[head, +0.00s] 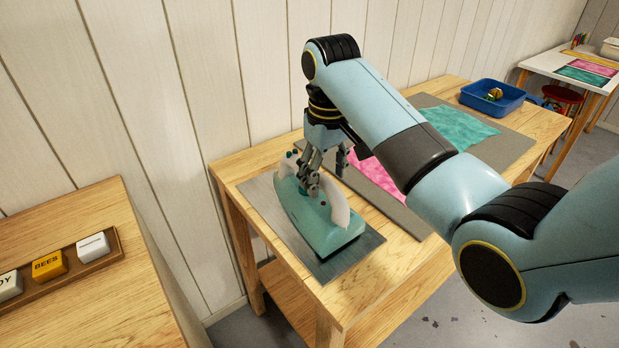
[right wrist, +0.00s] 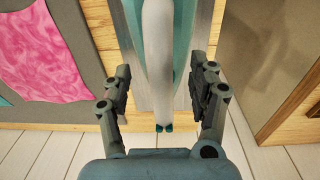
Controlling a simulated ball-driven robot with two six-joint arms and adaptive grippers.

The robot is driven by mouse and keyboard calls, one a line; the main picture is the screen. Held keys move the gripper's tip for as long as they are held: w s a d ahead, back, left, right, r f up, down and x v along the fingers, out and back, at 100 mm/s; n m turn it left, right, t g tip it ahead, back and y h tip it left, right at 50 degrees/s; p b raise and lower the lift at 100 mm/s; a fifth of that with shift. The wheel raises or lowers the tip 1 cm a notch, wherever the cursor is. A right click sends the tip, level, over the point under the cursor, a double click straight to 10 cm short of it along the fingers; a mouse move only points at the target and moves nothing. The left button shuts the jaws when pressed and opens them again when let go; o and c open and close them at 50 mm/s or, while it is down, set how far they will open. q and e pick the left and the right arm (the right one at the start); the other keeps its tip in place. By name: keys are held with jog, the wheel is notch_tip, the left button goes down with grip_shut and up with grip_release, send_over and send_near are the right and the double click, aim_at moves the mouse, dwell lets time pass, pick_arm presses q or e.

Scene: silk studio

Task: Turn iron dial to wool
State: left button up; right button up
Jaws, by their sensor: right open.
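A teal iron (head: 325,235) with a white handle lies on a grey mat (head: 330,268) at the near end of the wooden table. My right gripper (head: 326,176) points down over the iron and is open. In the right wrist view, the white handle (right wrist: 158,50) runs between the two open fingers (right wrist: 160,88), with a gap on each side. Small dark teal knobs (right wrist: 163,128) show at the handle's end. A small dark red spot (head: 323,203) shows on the iron's side. I cannot tell which part is the dial or its setting. My left gripper is not in view.
Pink cloth (head: 372,178) and teal cloth (head: 458,132) lie on a grey board beside the iron. A blue bin (head: 492,97) stands at the table's far end. Lettered blocks, one marked BEES (head: 49,266), sit on another table at left. A panelled wall runs behind.

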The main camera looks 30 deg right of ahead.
jog(key=shift+g, duration=0.3)
jog(key=w+r, duration=0.4)
jog(key=r, duration=0.1)
jog(key=shift+w+a, duration=0.35)
jog(key=shift+w, duration=0.05)
notch_tip(320, 180, down, 10)
jog(key=shift+f, duration=0.25)
jog(key=c, duration=1.1)
jog(key=shift+r+m+p, duration=0.2)
jog(key=shift+m+p, duration=0.4)
jog(key=shift+p, duration=0.4)
jog(key=shift+m, duration=0.5)
jog(key=shift+w+f+m+p, duration=0.1)
jog(key=shift+f+m+p, duration=0.1)
jog(key=shift+m+p, duration=0.1)
